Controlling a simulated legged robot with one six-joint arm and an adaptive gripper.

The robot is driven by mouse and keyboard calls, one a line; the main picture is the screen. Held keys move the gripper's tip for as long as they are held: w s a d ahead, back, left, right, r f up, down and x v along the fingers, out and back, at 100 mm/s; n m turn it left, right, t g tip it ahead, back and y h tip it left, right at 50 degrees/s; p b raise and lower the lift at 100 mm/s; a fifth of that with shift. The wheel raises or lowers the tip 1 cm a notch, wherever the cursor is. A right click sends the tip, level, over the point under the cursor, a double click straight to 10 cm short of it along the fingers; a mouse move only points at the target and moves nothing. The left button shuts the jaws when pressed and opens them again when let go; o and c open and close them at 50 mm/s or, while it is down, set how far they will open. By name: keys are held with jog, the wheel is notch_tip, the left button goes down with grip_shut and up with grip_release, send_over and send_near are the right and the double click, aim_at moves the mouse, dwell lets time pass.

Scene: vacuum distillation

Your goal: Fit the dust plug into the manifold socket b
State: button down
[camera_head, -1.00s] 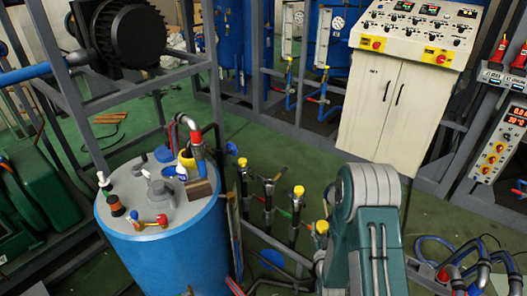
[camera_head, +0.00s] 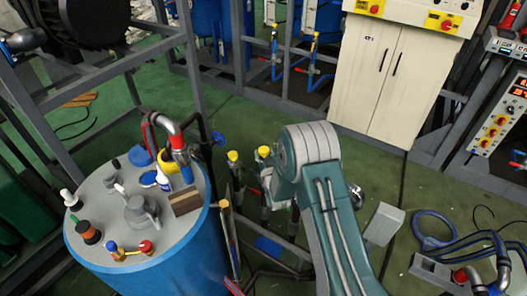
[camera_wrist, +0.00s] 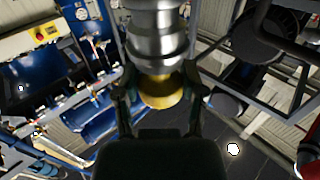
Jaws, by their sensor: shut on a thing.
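My gripper (camera_wrist: 158,92) is shut on a round yellow piece, which I take to be the dust plug (camera_wrist: 161,97), with a dark finger on each side. A stepped silver metal fitting (camera_wrist: 157,32) stands in line with the plug, right against it in the picture. I take it to be the manifold socket b, but no label shows. I cannot tell whether the plug touches the fitting or sits inside it. In the head view my arm hides my gripper and the plug.
A blue tank (camera_head: 145,270) with fittings on its lid stands left of my arm. Posts with yellow tops (camera_head: 233,157) stand between tank and arm. A white control cabinet (camera_head: 380,75) is behind. Blue hoses (camera_head: 435,230) lie at right. Green floor is open before the cabinet.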

jog(key=shift+d+f, duration=0.15)
jog(key=shift+f, duration=2.7)
jog(key=shift+f, duration=2.15)
jog(key=shift+c, duration=0.4)
grip_release()
jog(key=shift+s, duration=0.1)
jog(key=s+d, duration=0.2)
jog(key=s, duration=0.9)
jog(key=shift+s+d, duration=0.15)
jog(key=shift+s, duration=0.15)
jog(key=shift+f, duration=0.1)
